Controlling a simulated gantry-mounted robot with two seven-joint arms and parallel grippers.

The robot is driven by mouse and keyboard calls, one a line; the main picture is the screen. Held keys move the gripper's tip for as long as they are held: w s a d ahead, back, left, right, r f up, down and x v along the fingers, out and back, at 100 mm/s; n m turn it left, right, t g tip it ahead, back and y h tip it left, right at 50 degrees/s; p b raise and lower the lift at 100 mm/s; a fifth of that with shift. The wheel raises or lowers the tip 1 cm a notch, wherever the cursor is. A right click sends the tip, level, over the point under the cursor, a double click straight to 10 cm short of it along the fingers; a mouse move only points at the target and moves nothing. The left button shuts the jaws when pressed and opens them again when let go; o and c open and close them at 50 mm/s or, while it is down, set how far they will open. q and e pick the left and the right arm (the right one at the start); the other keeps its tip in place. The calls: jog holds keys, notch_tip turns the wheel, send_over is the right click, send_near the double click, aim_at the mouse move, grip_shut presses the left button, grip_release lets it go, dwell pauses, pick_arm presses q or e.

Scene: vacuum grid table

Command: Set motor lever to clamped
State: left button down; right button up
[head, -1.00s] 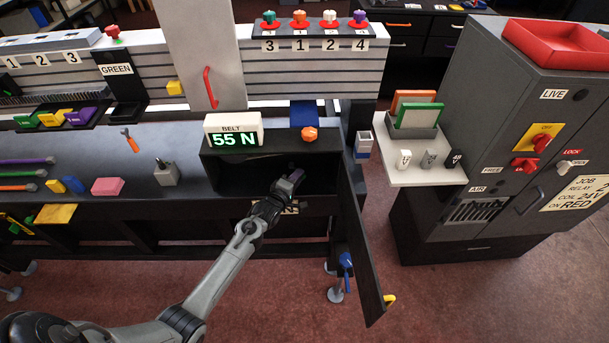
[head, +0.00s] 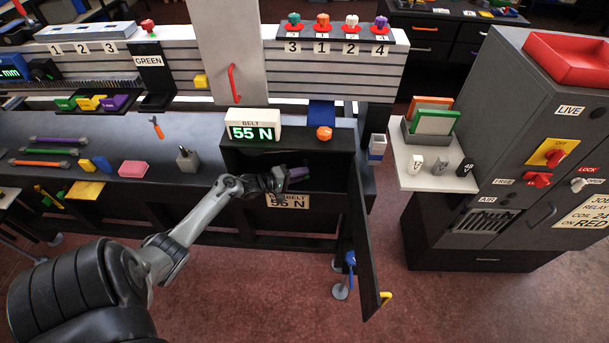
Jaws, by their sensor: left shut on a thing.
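My left gripper (head: 288,177) reaches into the open dark compartment (head: 238,165) under the belt display (head: 253,126), which reads 55 N. It is shut on the motor lever, which is mostly hidden by the gripper and the shadow inside. A small purple-grey part (head: 299,173) shows at the fingertips. I cannot read the lever's setting. My right gripper is not in view.
The compartment's door (head: 362,245) hangs open to the right, with a yellow handle (head: 385,298). An orange knob (head: 324,132) sits on top of the compartment. A grey cabinet (head: 480,215) stands at the right. Open floor lies between.

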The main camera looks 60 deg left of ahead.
pick_arm(q)
jog(key=shift+r, duration=0.1)
jog(key=c, duration=1)
grip_release()
jog(key=shift+c, duration=0.2)
jog(key=s+a+r+p, duration=0.1)
jog(key=s+p, duration=0.1)
jog(key=s, duration=0.8)
jog(key=shift+s+r, duration=0.25)
jog(key=shift+r, duration=0.15)
jog(key=shift+a, duration=0.1)
